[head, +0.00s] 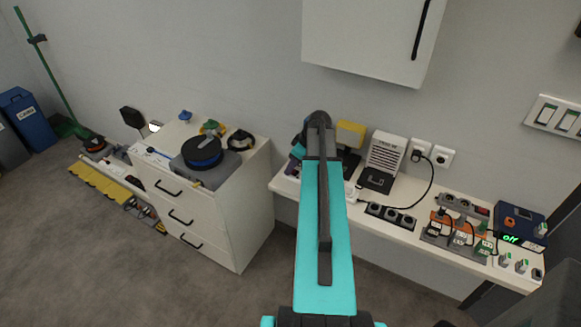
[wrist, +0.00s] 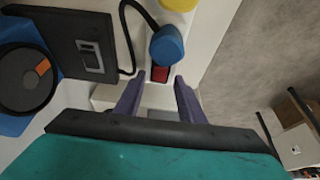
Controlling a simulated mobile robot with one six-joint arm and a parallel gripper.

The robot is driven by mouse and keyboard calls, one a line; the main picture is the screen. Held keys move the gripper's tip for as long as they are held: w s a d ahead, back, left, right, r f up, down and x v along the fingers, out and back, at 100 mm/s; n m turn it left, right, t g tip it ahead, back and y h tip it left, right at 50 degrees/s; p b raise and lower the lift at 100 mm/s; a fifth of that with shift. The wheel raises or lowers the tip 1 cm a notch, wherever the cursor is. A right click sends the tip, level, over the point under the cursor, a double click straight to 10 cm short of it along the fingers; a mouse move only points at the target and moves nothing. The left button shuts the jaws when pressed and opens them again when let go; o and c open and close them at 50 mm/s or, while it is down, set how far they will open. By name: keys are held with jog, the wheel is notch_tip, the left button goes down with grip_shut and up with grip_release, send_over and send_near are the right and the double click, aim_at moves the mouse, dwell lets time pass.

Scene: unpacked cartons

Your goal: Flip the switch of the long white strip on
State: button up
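In the wrist view the white strip (wrist: 143,42) runs up the picture on a pale top. A red switch (wrist: 160,74) sits on it, close below a blue plug (wrist: 167,46). My gripper (wrist: 160,80) is open, its two purple fingers apart on either side of the red switch; whether they touch the strip cannot be told. In the head view my teal arm hides most of this spot, and only a bit of purple gripper (head: 296,154) shows at its left. Whether the switch is on or off is too small to tell.
A yellow plug (wrist: 180,3) is farther up the strip. The wall bench (head: 425,240) also holds a black socket strip (head: 390,216) and a blue box (head: 515,222) reading off.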

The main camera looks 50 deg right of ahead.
grip_shut()
jog(key=shift+w+g, duration=0.1)
jog(key=shift+g, duration=0.2)
jog(key=shift+w+a+g+h+p, duration=0.1)
jog(key=shift+w+g+h+p, duration=0.25)
jog(key=shift+g, duration=0.75)
jog(key=shift+s, duration=0.1)
grip_release()
